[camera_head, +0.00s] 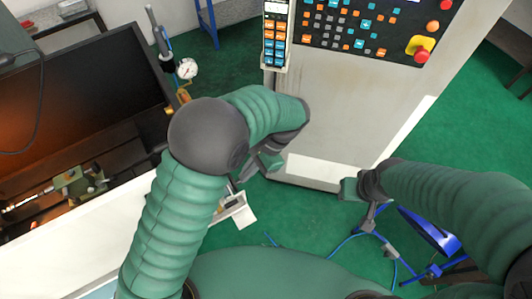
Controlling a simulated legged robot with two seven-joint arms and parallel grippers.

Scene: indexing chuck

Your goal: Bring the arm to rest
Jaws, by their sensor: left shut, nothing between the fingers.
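My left arm rises from the bottom left, bends at a dark grey elbow, and turns down at the wrist. My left gripper (240,181) hangs in front of the lower part of the grey control cabinet (340,110). It is shut with nothing held, and my own arm partly covers it. My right arm comes in from the right edge. My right gripper (369,218) is over the green floor, right of the cabinet's foot. Its fingers are small and dark, and I cannot tell whether they are open.
The machine (80,235) with a dark opening fills the left side. A dial gauge (187,68) stands at its back corner. The cabinet carries a keypad and a red stop button (421,52). A blue-framed object (428,231) and blue cable lie near my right gripper.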

